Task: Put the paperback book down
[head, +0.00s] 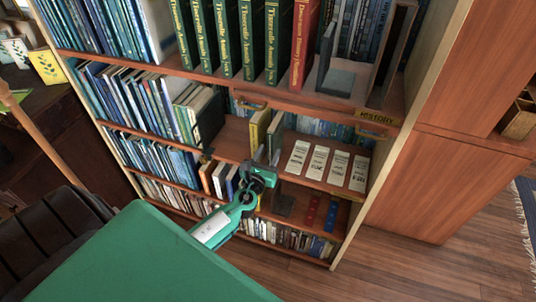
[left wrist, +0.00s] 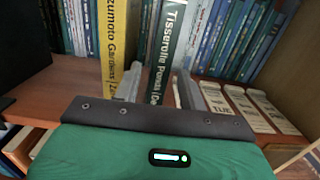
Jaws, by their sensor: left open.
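A yellow book (head: 259,130) and a dark green book (head: 274,128) stand upright side by side on the middle shelf. In the left wrist view, the yellow book (left wrist: 119,40) has a spine reading "Izumoto Gardens", and the green book (left wrist: 168,45) reads "Tisserolle Poems". I cannot tell which is the task's paperback. My left gripper (head: 264,162) is in front of them. In the left wrist view, the fingers of my left gripper (left wrist: 158,88) are open, with the green book's lower spine between them; contact cannot be told. My right gripper is not in view.
Several pale booklets (head: 318,162) lie flat in a row to the right on the same shelf (head: 235,140). Blue books (left wrist: 225,40) stand behind. A shelf board with large green volumes (head: 225,40) is above. Bare shelf shows left of the yellow book.

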